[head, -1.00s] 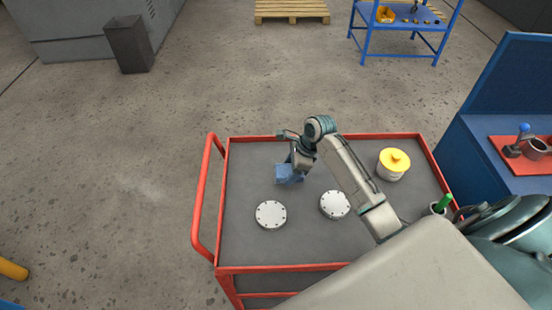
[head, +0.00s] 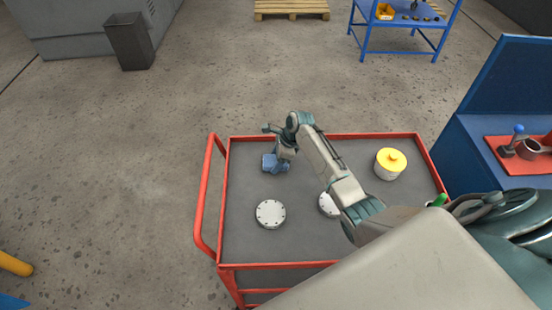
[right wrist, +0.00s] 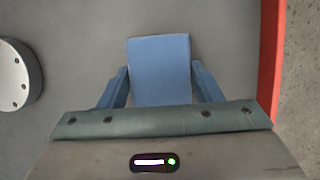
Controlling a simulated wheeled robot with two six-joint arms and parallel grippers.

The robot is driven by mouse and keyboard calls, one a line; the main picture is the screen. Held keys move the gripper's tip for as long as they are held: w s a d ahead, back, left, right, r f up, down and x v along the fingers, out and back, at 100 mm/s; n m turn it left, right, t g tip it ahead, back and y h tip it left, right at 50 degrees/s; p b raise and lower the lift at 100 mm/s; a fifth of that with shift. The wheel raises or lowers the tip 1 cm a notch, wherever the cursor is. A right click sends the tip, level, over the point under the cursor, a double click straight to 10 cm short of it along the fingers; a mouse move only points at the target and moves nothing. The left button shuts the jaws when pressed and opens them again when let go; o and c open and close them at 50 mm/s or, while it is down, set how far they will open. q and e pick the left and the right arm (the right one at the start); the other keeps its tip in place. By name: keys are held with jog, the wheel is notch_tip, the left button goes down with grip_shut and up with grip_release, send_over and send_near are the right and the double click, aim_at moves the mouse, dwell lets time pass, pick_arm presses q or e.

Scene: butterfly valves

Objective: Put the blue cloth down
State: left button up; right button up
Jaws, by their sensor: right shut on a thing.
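The blue cloth (head: 271,165) is at the far left part of the grey-topped red trolley (head: 320,242). My right gripper (head: 279,157) is over that corner and is shut on the cloth. In the right wrist view the cloth (right wrist: 160,62) is a flat blue rectangle between the two blue fingers of the right gripper (right wrist: 160,84). Whether the cloth touches the trolley top is hard to tell. My left gripper is not in view.
A white flanged disc (head: 270,214) lies on the trolley in front of the cloth. A second disc (head: 328,205) is partly hidden by my arm. A yellow-topped white container (head: 390,164) stands at the right. The trolley's red rim (head: 340,136) runs close behind the cloth.

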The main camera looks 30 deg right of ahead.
jog(key=shift+f, duration=0.1)
jog(key=o, duration=0.9)
jog(key=b+v, duration=0.2)
jog(key=v, duration=1)
jog(key=shift+a, duration=0.1)
